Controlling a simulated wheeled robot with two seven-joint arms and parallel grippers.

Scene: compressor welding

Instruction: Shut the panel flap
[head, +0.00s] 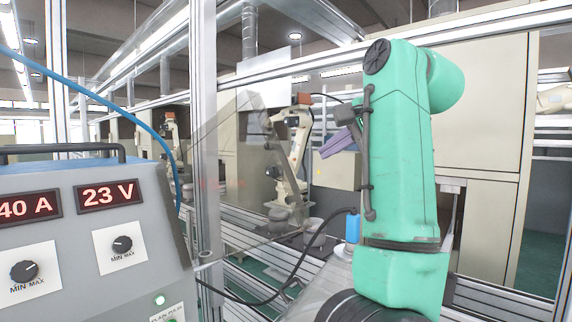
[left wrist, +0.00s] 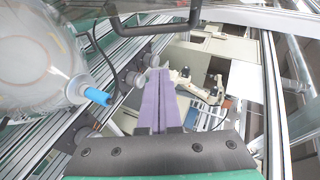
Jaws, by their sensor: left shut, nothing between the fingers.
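The panel flap appears to be the clear, tilted sheet (head: 228,130) hinged near an upright metal post in the head view. It looks open, but its outline is faint. A dark handle-like bar (left wrist: 150,28) crosses the top of the left wrist view; I cannot tell whether it belongs to the flap. My left gripper (head: 338,142), with purple fingers, is to the right of the clear sheet, apparently apart from it. In the left wrist view its fingers (left wrist: 154,100) are shut together with nothing between them. My right gripper is not in view.
A grey welding power box (head: 90,225) with red displays stands at left. A metal post (head: 205,130) rises beside it. A cream robot (head: 290,150) stands behind the sheet.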

